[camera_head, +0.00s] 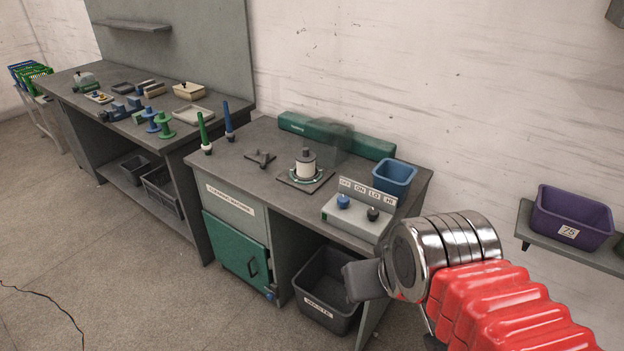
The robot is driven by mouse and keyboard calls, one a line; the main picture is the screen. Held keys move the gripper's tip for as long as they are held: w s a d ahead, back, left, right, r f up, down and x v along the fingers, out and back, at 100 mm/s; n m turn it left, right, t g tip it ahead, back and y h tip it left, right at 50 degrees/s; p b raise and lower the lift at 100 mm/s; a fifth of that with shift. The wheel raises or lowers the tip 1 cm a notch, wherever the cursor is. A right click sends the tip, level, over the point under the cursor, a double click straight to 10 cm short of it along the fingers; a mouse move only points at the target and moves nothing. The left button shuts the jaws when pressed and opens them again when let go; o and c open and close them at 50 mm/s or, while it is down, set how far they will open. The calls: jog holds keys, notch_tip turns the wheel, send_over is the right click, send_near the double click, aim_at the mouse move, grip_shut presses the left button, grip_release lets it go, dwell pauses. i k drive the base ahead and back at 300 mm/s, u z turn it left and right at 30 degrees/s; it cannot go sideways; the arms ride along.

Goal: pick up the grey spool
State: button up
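I cannot clearly make out a grey spool. The nearest match is a pale grey-white cylinder with a dark top (306,163), upright on the round plate of the winder on the right bench. A blue spool (152,122) and a green spool (164,126) stand on the left bench near its front edge. My gripper (366,281) is at the lower right, in front of the right bench and apart from all of these. Only a dark grey part of it shows past the metal wrist, so its opening is hidden.
A control box with knobs (356,211) and a blue bin (394,177) stand right of the winder. A dark bin (328,290) is below.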

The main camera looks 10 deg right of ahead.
aim_at(306, 159)
jog(key=k, duration=0.65)
jog(key=u, duration=0.5)
jog(key=i, duration=1.1)
jog(key=u, duration=0.3)
jog(key=i, duration=1)
jog(key=z, duration=0.3)
